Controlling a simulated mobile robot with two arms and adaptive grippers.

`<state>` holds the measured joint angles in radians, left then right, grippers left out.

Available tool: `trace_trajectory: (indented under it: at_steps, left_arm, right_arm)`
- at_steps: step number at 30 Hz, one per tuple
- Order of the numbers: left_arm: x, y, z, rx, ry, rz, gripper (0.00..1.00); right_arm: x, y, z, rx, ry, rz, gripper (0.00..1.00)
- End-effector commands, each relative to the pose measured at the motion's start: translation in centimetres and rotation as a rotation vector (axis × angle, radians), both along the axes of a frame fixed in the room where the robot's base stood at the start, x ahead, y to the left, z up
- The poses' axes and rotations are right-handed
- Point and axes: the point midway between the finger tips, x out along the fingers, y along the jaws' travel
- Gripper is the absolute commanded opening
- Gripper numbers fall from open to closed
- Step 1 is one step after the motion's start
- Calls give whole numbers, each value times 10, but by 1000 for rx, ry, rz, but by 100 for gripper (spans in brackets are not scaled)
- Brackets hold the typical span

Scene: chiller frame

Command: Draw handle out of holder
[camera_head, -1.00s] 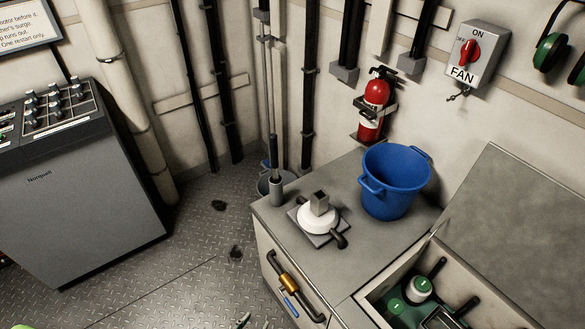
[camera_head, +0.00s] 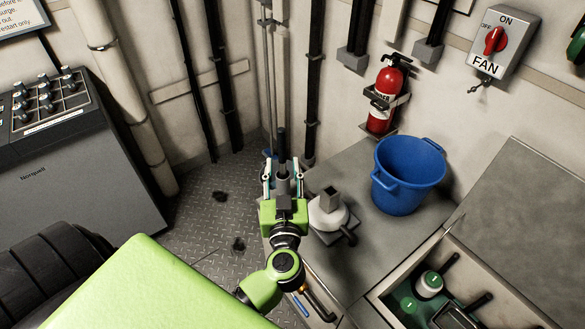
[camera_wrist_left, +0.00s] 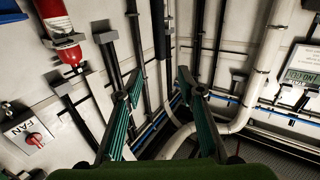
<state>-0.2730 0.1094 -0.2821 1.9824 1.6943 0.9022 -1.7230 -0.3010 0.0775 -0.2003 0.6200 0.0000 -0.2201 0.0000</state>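A dark upright handle (camera_head: 281,143) stands at the corner of the grey cabinet. Its lower end sits in a grey tube-shaped holder (camera_head: 283,183), partly hidden by my gripper. My left gripper (camera_head: 283,172) is open, with one finger on each side of the holder and handle in the head view. I cannot tell whether it touches either. In the left wrist view the two teal-padded fingers (camera_wrist_left: 155,92) are wide apart, with the wall and pipes beyond. I cannot clearly pick out the handle there. My right gripper is not in view.
A fire extinguisher (camera_head: 386,98) hangs on the wall.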

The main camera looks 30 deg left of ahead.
Motion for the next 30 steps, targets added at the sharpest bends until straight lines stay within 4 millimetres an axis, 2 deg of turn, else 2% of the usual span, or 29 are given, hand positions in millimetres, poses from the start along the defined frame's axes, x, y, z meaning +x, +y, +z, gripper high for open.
trace_trajectory:
  at_steps: [18,24,30]
  left_arm:
    - [92,61,1,3,-3,-1,35]
    - [106,71,0,3,-1,-1,35]
    - [110,73,0,3,-1,-2,35]
  right_arm:
    - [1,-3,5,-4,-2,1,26]
    - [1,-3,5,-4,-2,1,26]
    - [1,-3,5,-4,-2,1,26]
